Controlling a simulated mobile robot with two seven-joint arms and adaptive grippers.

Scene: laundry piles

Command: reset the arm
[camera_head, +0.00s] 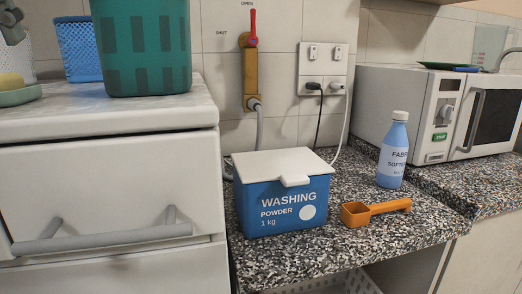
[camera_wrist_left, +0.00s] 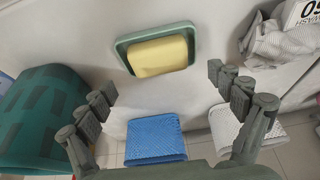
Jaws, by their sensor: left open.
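My left gripper (camera_wrist_left: 162,82) is open in the left wrist view, with its fingers spread wide and nothing between the tips. The green soap dish (camera_wrist_left: 188,66) with a yellow block (camera_wrist_left: 158,57) on it lies ahead of the fingers. In the head view a small part of my left gripper (camera_head: 12,22) shows at the top left corner, above the white cabinet top and apart from it. My right gripper is not in view.
A green basket (camera_head: 143,50), a blue basket (camera_head: 78,48) and the soap dish (camera_head: 18,96) stand on the white cabinet (camera_head: 110,185). A washing powder box (camera_head: 245,205), orange scoop (camera_head: 355,215), softener bottle (camera_head: 393,155) and microwave (camera_head: 440,115) stand on the speckled counter. Grey cloth (camera_wrist_left: 270,40) lies top right in the wrist view.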

